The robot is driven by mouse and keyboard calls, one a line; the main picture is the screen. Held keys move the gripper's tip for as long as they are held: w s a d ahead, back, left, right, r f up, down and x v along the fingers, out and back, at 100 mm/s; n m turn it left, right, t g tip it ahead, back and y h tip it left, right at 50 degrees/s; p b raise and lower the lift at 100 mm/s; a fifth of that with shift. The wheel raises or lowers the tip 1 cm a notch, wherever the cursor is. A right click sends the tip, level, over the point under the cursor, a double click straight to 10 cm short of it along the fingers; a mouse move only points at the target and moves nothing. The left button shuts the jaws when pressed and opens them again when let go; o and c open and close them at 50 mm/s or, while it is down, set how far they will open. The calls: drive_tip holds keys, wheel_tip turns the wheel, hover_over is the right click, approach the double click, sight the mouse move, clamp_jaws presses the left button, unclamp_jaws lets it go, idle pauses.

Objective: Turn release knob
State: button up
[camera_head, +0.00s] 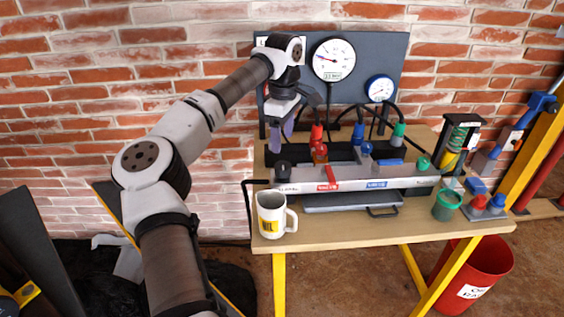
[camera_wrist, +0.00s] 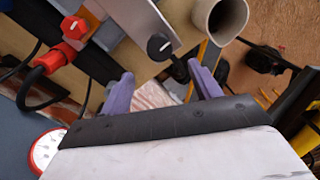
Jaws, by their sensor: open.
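A black round knob (camera_head: 282,170) sits at the left end of the grey pump unit (camera_head: 345,177) on the bench; I take it for the release knob. In the wrist view the knob (camera_wrist: 160,46) shows a white pointer line and lies just beyond the gap between my fingertips. My gripper (camera_head: 282,135) hangs above and behind the pump's left end, with purple fingers pointing down. In the wrist view my gripper (camera_wrist: 161,78) is open and empty, fingers spread wide, apart from the knob.
A mug (camera_head: 272,215) stands at the bench's front left, close to the knob. Red, blue and green hose fittings (camera_head: 317,134) rise behind the pump. Gauges (camera_head: 333,60) are on the dark back panel. A green cup (camera_head: 447,205) stands at the right.

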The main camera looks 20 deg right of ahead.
sight(283, 165)
wheel_tip(283, 165, down, 9)
drive_tip(key=shift+p, duration=0.45)
drive_tip(key=c, duration=1)
